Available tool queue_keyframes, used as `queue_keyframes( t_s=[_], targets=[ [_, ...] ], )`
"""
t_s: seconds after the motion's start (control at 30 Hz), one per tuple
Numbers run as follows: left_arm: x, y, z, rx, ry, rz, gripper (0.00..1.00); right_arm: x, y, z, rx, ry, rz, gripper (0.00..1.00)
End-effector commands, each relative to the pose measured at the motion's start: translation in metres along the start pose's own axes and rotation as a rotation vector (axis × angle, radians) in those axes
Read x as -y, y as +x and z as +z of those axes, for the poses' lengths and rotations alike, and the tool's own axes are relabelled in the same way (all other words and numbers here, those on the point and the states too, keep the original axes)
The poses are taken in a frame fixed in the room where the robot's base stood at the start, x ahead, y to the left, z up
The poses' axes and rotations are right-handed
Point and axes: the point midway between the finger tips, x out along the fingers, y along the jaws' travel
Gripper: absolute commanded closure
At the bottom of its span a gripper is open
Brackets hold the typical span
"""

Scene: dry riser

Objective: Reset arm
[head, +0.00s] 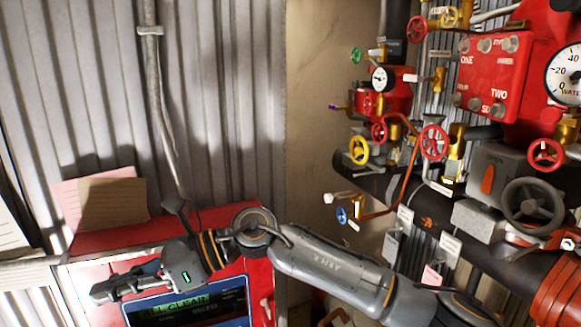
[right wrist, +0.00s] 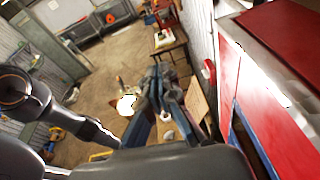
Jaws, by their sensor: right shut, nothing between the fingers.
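My right arm (head: 330,265) comes in from the lower right of the head view and reaches across to the left. My right gripper (head: 103,291) is at the lower left, in front of a red cabinet (head: 235,213) and beside its blue-framed screen (head: 190,308) reading "ALL CLEAR". In the right wrist view the gripper fingers (right wrist: 166,75) are together and empty. Whether they touch the cabinet is unclear. My left gripper does not show.
Red and yellow valves and pipes crowd the right side, with a pressure gauge (head: 568,78) and a grey handwheel (head: 532,205). Papers (head: 112,203) are at the left. The right wrist view shows open floor (right wrist: 115,60) and a small table (right wrist: 170,45).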

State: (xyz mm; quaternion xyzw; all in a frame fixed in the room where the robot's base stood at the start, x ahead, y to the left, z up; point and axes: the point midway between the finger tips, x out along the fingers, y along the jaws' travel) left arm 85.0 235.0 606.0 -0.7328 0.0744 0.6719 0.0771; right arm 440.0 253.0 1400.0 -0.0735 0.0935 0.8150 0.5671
Motion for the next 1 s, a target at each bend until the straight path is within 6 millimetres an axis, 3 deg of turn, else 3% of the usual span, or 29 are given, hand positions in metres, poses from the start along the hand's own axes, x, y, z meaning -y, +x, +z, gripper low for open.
queue_keyframes(
  t_s=[0.07,0.2,0.27,0.37,0.5,0.63,0.77,0.87,0.9,1.0],
  targets=[
    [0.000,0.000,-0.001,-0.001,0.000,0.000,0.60,-0.003,-0.001,0.023,0.261,0.172,-0.031,1.00],
    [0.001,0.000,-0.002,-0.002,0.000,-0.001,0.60,0.014,-0.042,0.050,0.693,0.512,-0.109,1.00],
    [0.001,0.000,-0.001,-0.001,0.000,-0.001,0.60,0.026,-0.071,0.048,0.870,0.671,-0.148,1.00],
    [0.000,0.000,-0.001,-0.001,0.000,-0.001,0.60,0.048,-0.124,0.023,1.152,0.947,-0.217,1.00],
    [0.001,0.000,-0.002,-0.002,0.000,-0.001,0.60,0.064,-0.195,-0.050,1.506,1.321,-0.324,1.00],
    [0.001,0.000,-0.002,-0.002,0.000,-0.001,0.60,0.058,-0.240,-0.129,1.760,1.605,-0.423,1.00],
    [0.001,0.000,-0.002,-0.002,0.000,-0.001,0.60,0.029,-0.271,-0.218,2.002,1.880,-0.539,1.00],
    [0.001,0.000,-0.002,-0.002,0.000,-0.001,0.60,-0.007,-0.286,-0.283,2.176,2.076,-0.644,1.00],
    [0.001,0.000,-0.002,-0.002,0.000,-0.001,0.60,-0.025,-0.289,-0.308,-2.184,-2.095,0.673,1.00],
    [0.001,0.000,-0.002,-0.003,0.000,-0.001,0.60,-0.076,-0.293,-0.363,-1.987,-1.921,0.680,1.00]
  ],
)
